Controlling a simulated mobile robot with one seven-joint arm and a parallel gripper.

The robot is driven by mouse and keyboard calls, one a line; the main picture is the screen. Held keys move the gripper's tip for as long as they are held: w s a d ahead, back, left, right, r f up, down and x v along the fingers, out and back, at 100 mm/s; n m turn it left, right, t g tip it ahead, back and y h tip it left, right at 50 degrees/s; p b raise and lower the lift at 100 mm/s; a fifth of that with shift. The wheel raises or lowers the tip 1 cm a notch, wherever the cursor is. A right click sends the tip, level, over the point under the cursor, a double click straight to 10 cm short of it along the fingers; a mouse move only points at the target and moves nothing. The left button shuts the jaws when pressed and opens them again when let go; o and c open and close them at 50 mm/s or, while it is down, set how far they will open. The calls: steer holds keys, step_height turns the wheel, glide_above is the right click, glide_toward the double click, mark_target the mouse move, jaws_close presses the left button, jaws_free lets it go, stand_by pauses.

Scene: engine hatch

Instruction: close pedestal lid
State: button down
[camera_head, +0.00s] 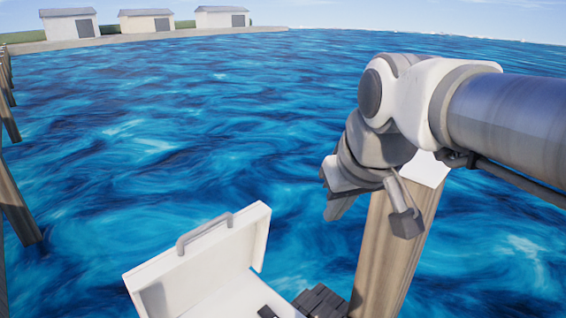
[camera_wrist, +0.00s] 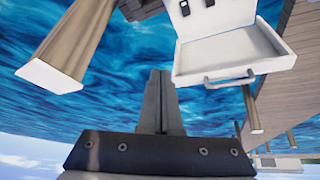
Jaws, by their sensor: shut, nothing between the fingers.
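The white pedestal lid (camera_head: 205,265) stands raised and open at the lower middle of the head view, with a grey handle (camera_head: 203,229) on its top edge. The lid (camera_wrist: 228,58) also shows in the wrist view, upside down, with its hollow inside facing the camera. Part of the white pedestal base (camera_wrist: 222,14) with dark fittings shows at that view's top edge; the rest is cut off. My gripper (camera_head: 334,212) is shut and empty, above and to the right of the lid in the head view. Its fingers (camera_wrist: 160,78) are together beside the lid in the wrist view, apart from it.
A wooden piling with a white cap (camera_head: 392,255) stands right of the pedestal, behind my gripper in the head view. Dark slats (camera_head: 321,301) lie by the pedestal. A wooden dock (camera_wrist: 285,70) is right in the wrist view.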

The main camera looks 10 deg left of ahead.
steer(key=w+a+r+n+g+y, duration=0.1)
steer(key=w+a+n+y, duration=0.15)
steer(key=a, duration=0.85)
steer(key=w+a+r+n+g+y, duration=0.1)
steer(key=w+a+r+n, duration=0.2)
steer(key=a, duration=0.8)
steer(key=shift+h, duration=0.25)
steer(key=x, duration=1.1)
steer(key=shift+w+f+b, duration=0.3)
steer(key=shift+w+f, duration=0.05)
steer(key=shift+s+d+f, duration=0.75)
steer(key=shift+d+f, duration=0.05)
steer(key=shift+d, duration=0.25)
steer(key=shift+s+d+f, duration=0.1)
steer(key=shift+d+f, duration=0.1)
steer(key=shift+f, duration=0.1)
steer(key=shift+f+b, duration=0.15)
steer(key=shift+b, duration=0.15)
